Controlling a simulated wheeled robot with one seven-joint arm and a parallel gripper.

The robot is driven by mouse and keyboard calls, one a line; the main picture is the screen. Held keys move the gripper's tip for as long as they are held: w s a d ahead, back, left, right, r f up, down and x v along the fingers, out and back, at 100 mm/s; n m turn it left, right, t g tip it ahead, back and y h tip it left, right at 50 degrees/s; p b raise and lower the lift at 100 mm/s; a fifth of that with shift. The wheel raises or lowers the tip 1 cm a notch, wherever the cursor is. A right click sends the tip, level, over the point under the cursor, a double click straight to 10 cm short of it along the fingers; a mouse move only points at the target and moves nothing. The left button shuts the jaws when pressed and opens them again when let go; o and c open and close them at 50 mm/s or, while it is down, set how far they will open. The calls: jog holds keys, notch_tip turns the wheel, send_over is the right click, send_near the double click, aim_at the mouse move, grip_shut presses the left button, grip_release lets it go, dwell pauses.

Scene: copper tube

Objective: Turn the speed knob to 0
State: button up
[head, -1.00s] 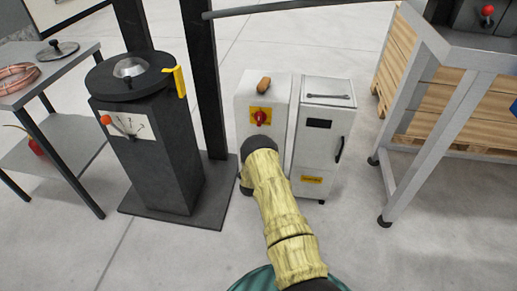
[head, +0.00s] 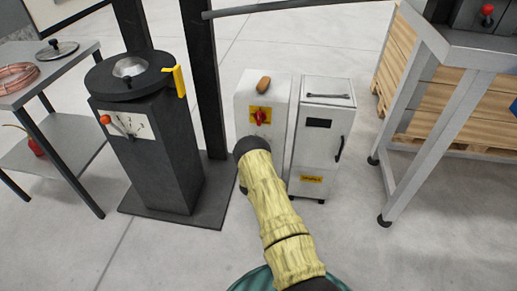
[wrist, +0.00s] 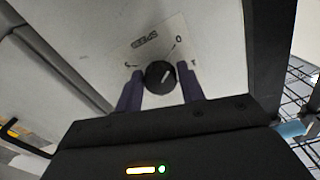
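The speed knob (wrist: 160,77) is round and black with a white pointer line, on a pale panel with dial marks. In the wrist view its pointer slants to the upper right, seemingly between the 0 mark (wrist: 178,38) and the mark at the right. My gripper (wrist: 161,70) has one purple finger on each side of the knob. The gaps are too small to tell whether the fingers touch it. In the head view my arm reaches the front of the white cabinet (head: 246,96) and hides the knob.
A red switch on a yellow plate (head: 260,116) is just above my arm's end on the cabinet. A second white unit (head: 323,120) stands close at the right. A dark pedestal machine (head: 155,165) stands at the left, and a grey-framed table (head: 455,100) at the right.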

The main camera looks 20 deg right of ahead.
jog(key=shift+o, duration=1.3)
jog(key=shift+s+a, duration=0.1)
jog(key=p+v, duration=0.4)
jog(key=v, duration=1.3)
jog(key=shift+p, duration=0.4)
jog(key=shift+a, duration=0.1)
